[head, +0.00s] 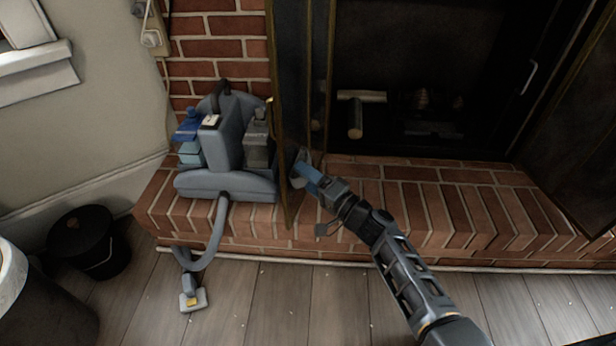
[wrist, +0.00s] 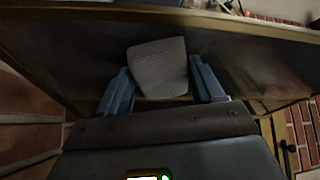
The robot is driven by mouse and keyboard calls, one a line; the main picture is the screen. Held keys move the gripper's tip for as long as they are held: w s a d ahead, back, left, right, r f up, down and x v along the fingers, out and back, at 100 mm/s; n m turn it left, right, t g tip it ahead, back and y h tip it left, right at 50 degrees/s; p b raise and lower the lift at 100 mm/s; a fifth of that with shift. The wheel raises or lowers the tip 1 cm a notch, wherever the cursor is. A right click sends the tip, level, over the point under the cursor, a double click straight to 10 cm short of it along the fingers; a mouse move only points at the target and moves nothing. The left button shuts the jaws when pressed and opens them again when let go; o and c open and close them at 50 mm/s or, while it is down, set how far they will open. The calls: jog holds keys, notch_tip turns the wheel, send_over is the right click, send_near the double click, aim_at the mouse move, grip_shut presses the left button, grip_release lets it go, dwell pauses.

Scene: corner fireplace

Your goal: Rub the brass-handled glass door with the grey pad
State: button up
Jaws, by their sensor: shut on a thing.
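The open left glass door (head: 289,75) has a brass-coloured frame and a small brass handle (head: 269,101) on its left edge. Its dark glass fills much of the wrist view (wrist: 75,50), with hazy patches on it. My gripper (head: 306,174) is at the lower part of this door, on its fireplace side. It is shut on the grey pad (wrist: 158,68), which sits between the blue fingers and faces the glass. In the head view the pad (head: 299,160) is mostly hidden by the fingers. I cannot tell for sure whether it touches the glass.
A blue-grey machine (head: 226,150) with a hose and several items stands on the brick hearth (head: 440,195) left of the door. The right door (head: 575,130) is open, with a pale handle. Logs (head: 357,115) lie in the firebox. A black bucket (head: 88,240) stands at left.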

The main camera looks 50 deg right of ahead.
jog(key=shift+s+d, duration=0.4)
jog(key=shift+s, duration=0.5)
jog(key=shift+s+d, duration=0.35)
jog(key=shift+s, duration=0.6)
jog(key=shift+s+d, duration=0.4)
jog(key=shift+s, duration=0.5)
jog(key=shift+s, duration=0.15)
jog(key=shift+s+d, duration=0.3)
jog(key=shift+s, duration=0.35)
jog(key=shift+s+d, duration=0.3)
jog(key=shift+s, duration=0.3)
